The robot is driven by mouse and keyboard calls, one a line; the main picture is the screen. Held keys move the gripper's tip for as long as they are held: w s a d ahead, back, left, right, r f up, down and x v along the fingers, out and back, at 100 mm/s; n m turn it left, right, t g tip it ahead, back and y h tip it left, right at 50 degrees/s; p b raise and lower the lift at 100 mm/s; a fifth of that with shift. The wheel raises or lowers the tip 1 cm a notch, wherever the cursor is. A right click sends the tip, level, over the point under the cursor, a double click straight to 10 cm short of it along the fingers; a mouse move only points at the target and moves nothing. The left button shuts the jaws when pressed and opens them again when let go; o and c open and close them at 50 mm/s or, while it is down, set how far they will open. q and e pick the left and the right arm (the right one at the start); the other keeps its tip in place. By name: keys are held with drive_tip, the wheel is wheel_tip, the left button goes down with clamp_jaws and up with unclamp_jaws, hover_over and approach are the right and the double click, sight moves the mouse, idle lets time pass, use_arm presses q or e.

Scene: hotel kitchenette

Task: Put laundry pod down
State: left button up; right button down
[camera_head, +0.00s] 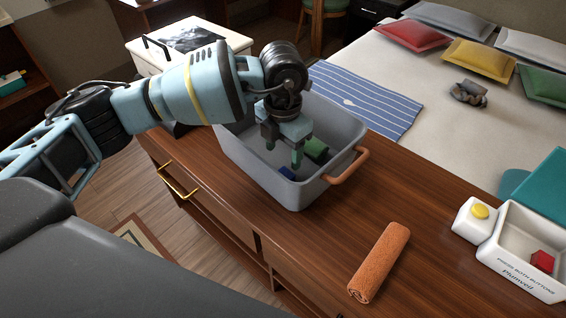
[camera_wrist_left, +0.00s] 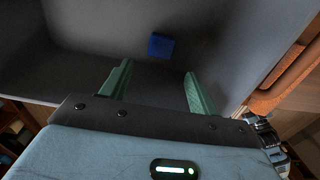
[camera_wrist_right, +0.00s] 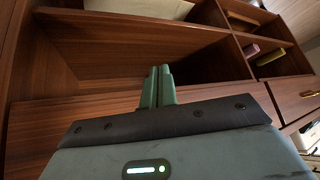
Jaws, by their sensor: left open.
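A small blue block (camera_head: 287,173), which may be the laundry pod, lies on the floor of the grey tub (camera_head: 231,148). It also shows in the left wrist view (camera_wrist_left: 161,46), just beyond the fingertips and apart from them.
The tub, with an orange handle (camera_head: 347,166), stands on a wooden dresser (camera_head: 310,230). An orange rolled towel (camera_head: 379,262) lies to its front right. A white tray (camera_head: 520,245) with a red block (camera_head: 543,262) sits at far right. The dresser top between is clear.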

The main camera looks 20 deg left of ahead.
use_arm(q)
drive_tip(key=shift+r, duration=2)
drive_tip(key=shift+d, duration=0.1)
